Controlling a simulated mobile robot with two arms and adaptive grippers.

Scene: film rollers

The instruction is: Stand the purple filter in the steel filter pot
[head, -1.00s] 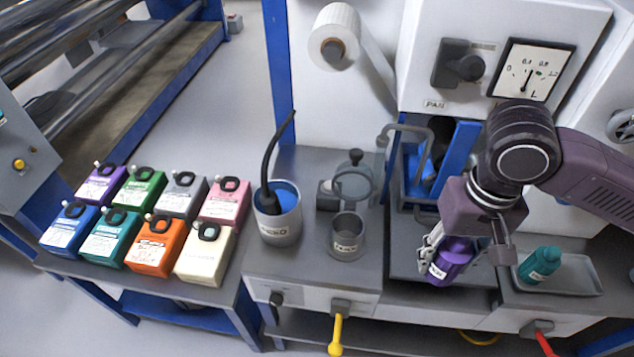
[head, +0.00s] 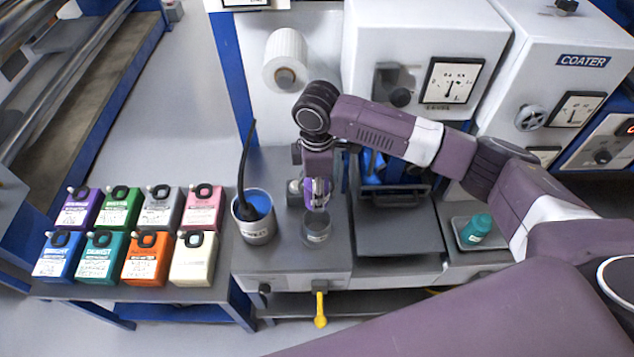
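The purple filter (head: 319,187) is between the fingers of my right gripper (head: 317,198), which is shut on it. The small steel filter pot (head: 317,236) stands on the grey bench. My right gripper and the filter are directly over the pot in the head view. I cannot tell whether the filter's lower end is above the rim or just inside it. My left gripper is not in view.
A larger pot of blue liquid (head: 258,230) with a black hose stands left of the filter pot. A teal filter (head: 476,228) lies in a tray (head: 462,243) to the right. Several coloured jugs (head: 146,258) stand on the left table. A yellow-handled valve (head: 320,308) hangs in front.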

